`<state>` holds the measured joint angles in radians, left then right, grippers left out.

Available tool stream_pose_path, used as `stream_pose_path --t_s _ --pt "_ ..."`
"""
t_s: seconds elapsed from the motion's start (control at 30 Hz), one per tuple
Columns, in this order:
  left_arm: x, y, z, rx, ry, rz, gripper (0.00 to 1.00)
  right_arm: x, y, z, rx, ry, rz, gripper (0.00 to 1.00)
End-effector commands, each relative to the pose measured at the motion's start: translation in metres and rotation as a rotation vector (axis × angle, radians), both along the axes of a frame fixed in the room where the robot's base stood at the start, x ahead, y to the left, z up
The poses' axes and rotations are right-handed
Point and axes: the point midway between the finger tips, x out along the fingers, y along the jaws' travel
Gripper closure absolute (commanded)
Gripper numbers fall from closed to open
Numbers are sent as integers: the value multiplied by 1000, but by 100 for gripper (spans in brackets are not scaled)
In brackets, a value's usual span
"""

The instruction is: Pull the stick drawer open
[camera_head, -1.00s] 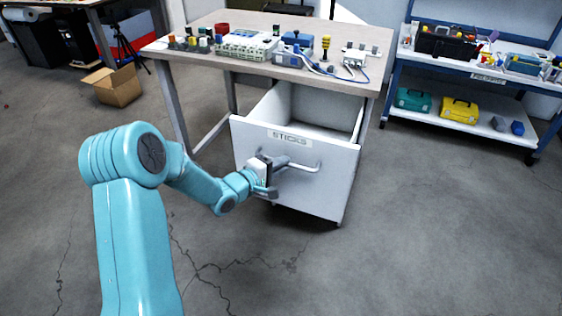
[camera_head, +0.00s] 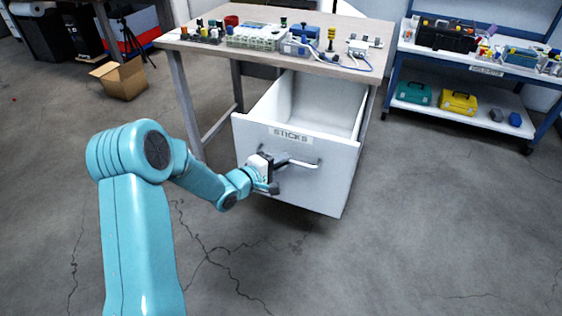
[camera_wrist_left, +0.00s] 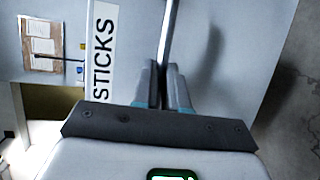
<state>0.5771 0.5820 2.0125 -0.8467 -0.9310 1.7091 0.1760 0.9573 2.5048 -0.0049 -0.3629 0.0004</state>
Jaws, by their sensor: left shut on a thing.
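The white stick drawer (camera_head: 335,180) under the workbench stands well open, and its bare inside shows from above. A label reading STICKS (camera_head: 290,135) is on its front. The drawer's bar handle (camera_head: 303,163) runs across the front below the label. My left gripper (camera_head: 275,172) is shut on the left part of this handle. In the left wrist view the fingers (camera_wrist_left: 165,88) close around the metal bar (camera_wrist_left: 168,35), beside the STICKS label (camera_wrist_left: 103,52). My right gripper is not in view.
The workbench top (camera_head: 350,27) holds several small parts and devices. A blue-framed shelf (camera_head: 470,115) with a green and a yellow toolbox stands at the right. A cardboard box (camera_head: 120,80) lies at the back left. The floor before the drawer is clear.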

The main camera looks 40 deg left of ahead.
Motion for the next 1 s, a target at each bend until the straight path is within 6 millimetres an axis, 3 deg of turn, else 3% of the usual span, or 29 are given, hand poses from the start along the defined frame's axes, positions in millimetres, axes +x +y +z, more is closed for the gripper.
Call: stream_pose_path --t_s 0.33,0.37,0.4,0.43,0.77,0.87,1.0 --pt "2 2 2 1 -5 3 100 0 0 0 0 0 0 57" --pt "2 1 2 1 -5 3 78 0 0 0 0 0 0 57" --pt "2 1 2 1 -5 3 65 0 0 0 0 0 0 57" --pt "2 1 2 1 -5 2 62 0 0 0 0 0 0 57" --pt "-4 1 3 1 -4 2 62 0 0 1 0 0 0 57" --pt "-17 4 5 0 -3 4 62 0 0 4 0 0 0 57" --pt "-48 10 13 1 -3 6 62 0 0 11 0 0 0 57"
